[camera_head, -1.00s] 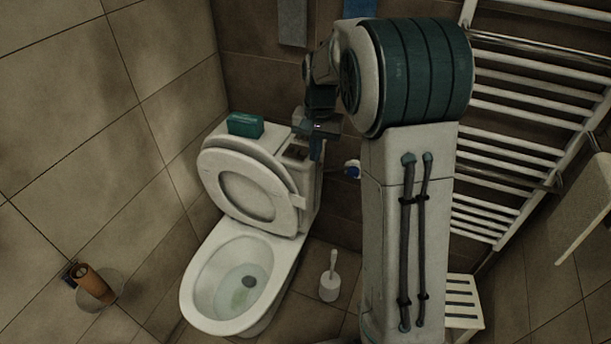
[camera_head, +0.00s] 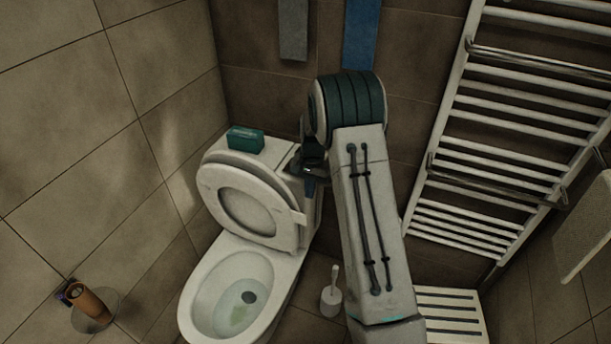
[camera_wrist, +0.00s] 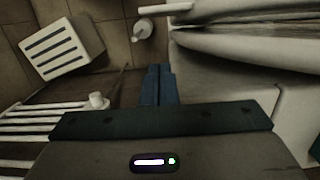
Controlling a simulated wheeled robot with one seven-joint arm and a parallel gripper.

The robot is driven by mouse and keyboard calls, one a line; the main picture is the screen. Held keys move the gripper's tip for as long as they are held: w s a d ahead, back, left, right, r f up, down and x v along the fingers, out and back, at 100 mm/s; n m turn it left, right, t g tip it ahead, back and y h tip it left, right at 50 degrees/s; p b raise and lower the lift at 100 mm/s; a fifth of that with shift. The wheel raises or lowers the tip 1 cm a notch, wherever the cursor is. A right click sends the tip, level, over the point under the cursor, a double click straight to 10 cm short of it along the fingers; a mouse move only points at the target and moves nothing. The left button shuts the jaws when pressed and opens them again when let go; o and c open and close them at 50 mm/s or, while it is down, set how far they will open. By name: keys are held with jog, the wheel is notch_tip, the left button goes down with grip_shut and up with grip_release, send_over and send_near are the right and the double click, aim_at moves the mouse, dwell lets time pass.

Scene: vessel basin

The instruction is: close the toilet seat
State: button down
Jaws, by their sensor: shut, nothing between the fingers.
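The white toilet seat (camera_head: 212,183) and its lid (camera_head: 222,157) stand raised, leaning back toward the cistern. The toilet bowl (camera_head: 193,312) below is uncovered, with water inside. My gripper (camera_head: 310,186) is shut and empty, pointing down just right of the raised seat's upper right side, by the cistern. In the wrist view my gripper's blue fingers (camera_wrist: 158,84) are together. The raised seat and lid edges (camera_wrist: 240,45) lie to the right of them there, with a visible gap. My arm hides part of the wall behind it.
A teal box (camera_head: 246,139) sits on the cistern top. A toilet brush (camera_head: 331,298) stands on the floor right of the bowl. A white slatted stool (camera_head: 455,312) and a towel radiator (camera_head: 500,130) are at right. A brown cylinder (camera_head: 90,299) is at lower left.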

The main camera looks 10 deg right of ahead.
jog(key=s+a, duration=0.1)
jog(key=s+f, duration=0.1)
jog(key=s+a, duration=0.1)
jog(key=shift+s+a+f+p, duration=0.15)
jog(key=shift+a+f+p, duration=0.1)
jog(key=shift+a+p, duration=0.1)
